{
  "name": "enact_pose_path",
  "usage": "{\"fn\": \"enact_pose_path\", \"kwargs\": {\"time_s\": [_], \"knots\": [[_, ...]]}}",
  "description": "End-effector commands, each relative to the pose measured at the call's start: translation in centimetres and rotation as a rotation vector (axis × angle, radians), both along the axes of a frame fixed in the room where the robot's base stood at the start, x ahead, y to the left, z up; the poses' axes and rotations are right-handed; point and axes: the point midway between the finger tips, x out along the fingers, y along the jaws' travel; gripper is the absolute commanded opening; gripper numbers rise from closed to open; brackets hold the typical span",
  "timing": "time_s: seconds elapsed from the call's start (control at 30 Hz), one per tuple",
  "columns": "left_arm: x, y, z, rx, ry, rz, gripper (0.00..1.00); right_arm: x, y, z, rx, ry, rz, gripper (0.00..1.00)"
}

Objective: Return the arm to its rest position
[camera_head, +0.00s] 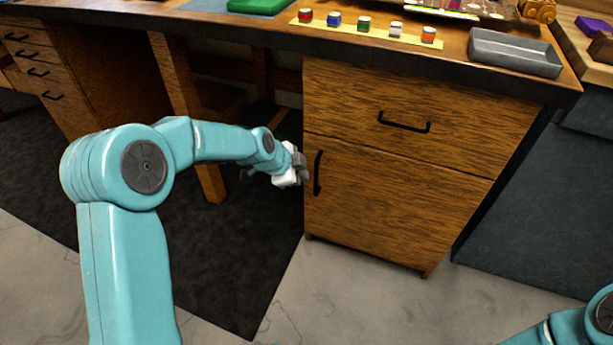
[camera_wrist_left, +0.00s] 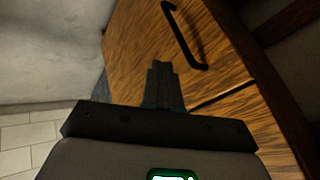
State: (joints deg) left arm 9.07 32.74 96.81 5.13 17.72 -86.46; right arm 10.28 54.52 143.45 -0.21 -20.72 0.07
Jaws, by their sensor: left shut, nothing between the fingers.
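My left arm (camera_head: 125,230) is teal and reaches in from the left, bent at the elbow and stretched toward the desk. My left gripper (camera_head: 303,172) is in front of the left edge of the wooden cabinet, close to the black vertical handle of its lower door (camera_head: 400,200). In the left wrist view my gripper's fingers (camera_wrist_left: 162,82) are together and empty, with the wood front behind them. A black handle (camera_wrist_left: 185,35) shows beyond the fingertips there. Whether the fingers touch the wood I cannot tell. Of my right arm only a teal part (camera_head: 570,325) shows at the lower right; its gripper is out of view.
The desk top (camera_head: 260,27) holds a grey tray (camera_head: 515,52), several small coloured jars on a yellow strip (camera_head: 345,26) and a green item (camera_head: 258,5). A drawer (camera_head: 420,105) sits above the door. A dark mat (camera_head: 235,265) lies on the floor, with open floor in front.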

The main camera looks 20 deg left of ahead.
Motion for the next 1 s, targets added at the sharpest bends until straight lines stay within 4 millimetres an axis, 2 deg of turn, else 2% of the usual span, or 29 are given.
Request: {"fn": "enact_pose_path", "kwargs": {"time_s": [0.03,0.23,0.47,0.57,0.67,0.77,0.8,0.9,1.0], "knots": [[-0.5,0.4,1.2,0.001,-0.003,0.001,0.00,0.0,0.0,0.4,0.000,0.000,0.002,1.00],[-2.1,1.1,3.3,0.000,-0.001,0.001,0.00,-0.2,0.1,0.8,0.002,0.003,0.006,1.00],[-2.7,1.3,3.8,-0.001,0.001,0.000,0.00,-0.2,0.2,0.8,0.002,0.003,0.008,1.00],[-3.0,1.0,3.0,-0.013,0.018,0.015,0.00,-0.2,0.2,0.8,0.002,0.003,0.008,1.00],[-4.5,-0.4,-0.5,-0.072,0.094,0.093,0.00,-0.2,0.2,0.8,0.002,0.003,0.008,1.00],[-7.9,-2.9,-6.4,-0.173,0.233,0.256,0.00,-0.2,0.2,0.8,0.002,0.003,0.008,1.00],[-9.8,-4.0,-9.0,-0.215,0.298,0.336,0.00,-0.2,0.2,0.8,0.002,0.003,0.008,1.00],[-14.7,-6.6,-14.0,-0.308,0.445,0.538,0.00,-0.2,0.2,0.8,0.002,0.003,0.008,1.00],[-19.5,-8.6,-17.3,-0.373,0.566,0.716,0.00,-0.2,0.2,0.8,0.002,0.004,0.007,1.00]]}}
